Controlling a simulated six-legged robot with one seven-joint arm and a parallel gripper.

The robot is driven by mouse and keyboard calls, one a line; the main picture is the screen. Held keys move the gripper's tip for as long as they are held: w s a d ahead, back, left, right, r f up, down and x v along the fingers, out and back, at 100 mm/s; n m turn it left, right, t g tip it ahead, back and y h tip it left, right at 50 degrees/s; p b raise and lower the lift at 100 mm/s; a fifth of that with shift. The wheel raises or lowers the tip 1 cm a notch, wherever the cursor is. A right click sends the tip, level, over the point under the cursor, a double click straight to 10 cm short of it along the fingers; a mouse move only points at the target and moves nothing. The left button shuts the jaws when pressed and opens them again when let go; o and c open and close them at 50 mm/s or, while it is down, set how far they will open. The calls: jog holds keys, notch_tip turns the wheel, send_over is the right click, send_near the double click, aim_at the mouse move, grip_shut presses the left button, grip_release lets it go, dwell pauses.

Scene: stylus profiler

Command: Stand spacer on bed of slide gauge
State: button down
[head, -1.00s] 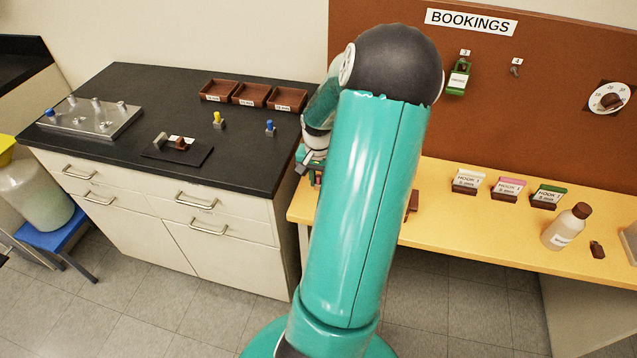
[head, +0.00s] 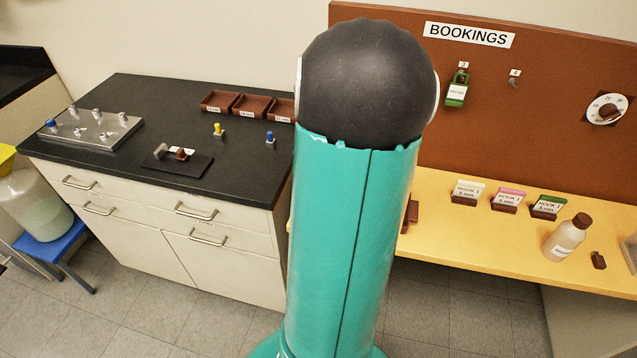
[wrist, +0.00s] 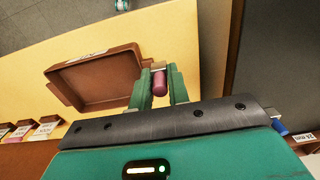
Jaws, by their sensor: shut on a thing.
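In the wrist view my gripper (wrist: 159,88) is shut on a small pink-red cylinder, the spacer (wrist: 159,84), which sits between the two green fingers. The held spacer shows over the yellow bench, beside the right edge of a brown tray; whether it touches the tray cannot be told. In the head view my arm hides the gripper and spacer. The slide gauge (head: 193,166) lies on the black bench at left, apart from my gripper. It has a flat dark bed, a grey upright piece, a brown block and a white label.
The brown tray (wrist: 120,65) is on the yellow bench (head: 450,235). On the black bench (head: 120,155) stand a metal peg plate (head: 85,132), a yellow-topped piece (head: 218,130), a blue-topped piece (head: 270,138) and small brown trays (head: 253,105). Bench surface around the gauge is clear.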

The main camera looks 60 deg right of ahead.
jog(key=s+a+r, duration=0.4)
jog(key=a, duration=0.4)
jog(key=shift+s+r, duration=0.2)
jog(key=shift+s, duration=0.1)
